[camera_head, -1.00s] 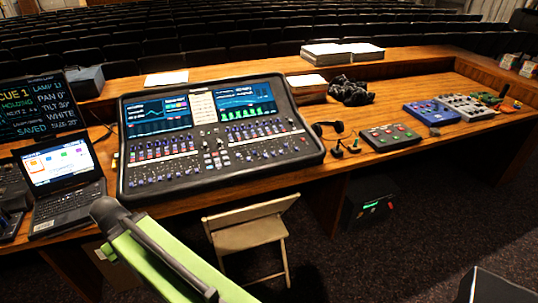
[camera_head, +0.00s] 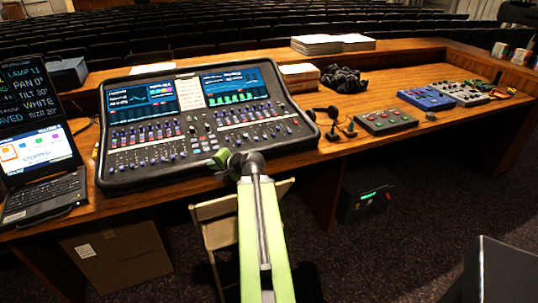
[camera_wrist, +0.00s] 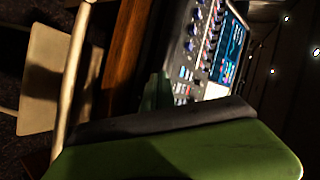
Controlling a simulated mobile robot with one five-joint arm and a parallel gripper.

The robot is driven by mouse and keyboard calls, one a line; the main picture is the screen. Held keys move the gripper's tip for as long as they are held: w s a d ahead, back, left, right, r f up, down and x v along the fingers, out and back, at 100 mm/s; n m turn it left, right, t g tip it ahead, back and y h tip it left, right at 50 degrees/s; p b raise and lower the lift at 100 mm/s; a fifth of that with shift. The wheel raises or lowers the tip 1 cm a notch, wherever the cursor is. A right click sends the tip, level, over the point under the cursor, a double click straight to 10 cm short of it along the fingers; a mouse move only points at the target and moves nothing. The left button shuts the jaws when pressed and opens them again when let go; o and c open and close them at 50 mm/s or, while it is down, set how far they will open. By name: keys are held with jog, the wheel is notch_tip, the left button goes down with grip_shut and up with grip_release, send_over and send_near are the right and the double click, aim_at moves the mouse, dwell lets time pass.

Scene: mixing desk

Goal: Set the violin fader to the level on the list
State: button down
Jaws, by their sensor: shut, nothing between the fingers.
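The mixing console (camera_head: 107,181) is on the wooden desk, with two lit screens and rows of faders (camera_head: 255,137) below. The fader labels are too small to read, so I cannot tell which is violin. A pale sheet (camera_head: 190,93) with fine, unreadable text sits between the screens. My gripper (camera_head: 219,158) is shut and empty, at or above the console's front part in the head view; I cannot tell whether it touches. In the wrist view, a green part of my gripper (camera_wrist: 190,150) fills the bottom, with the console's controls (camera_wrist: 195,50) beyond it.
A folding chair (camera_head: 215,227) stands in front of the desk, below my arm. A laptop (camera_head: 45,195) is left of the console. Stacked papers (camera_head: 320,44) stand behind.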

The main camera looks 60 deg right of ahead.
jog(key=s+d+m+t+h+b, duration=0.15)
jog(key=s+d+m+h, duration=0.3)
jog(key=s+d, duration=0.7)
jog(key=m+h+b, duration=0.2)
jog(key=m+h, duration=0.1)
jog(key=m, duration=0.1)
send_near(266, 141)
jog(key=shift+g, duration=0.45)
jog(key=w+d, duration=0.1)
jog(key=w+d+b, duration=0.1)
jog(key=w, duration=0.1)
jog(key=w+d+r, duration=0.1)
jog(key=w, duration=0.1)
jog(key=shift+w+d, duration=0.15)
jog(key=shift+d, duration=0.25)
jog(key=shift+w+d, duration=0.1)
jog(key=shift+w, duration=0.15)
jog(key=shift+w+d+r, duration=0.15)
jog(key=shift+w+d, duration=0.75)
jog(key=shift+w, duration=0.25)
jog(key=shift+a, duration=0.1)
jog(key=shift+s, duration=0.1)
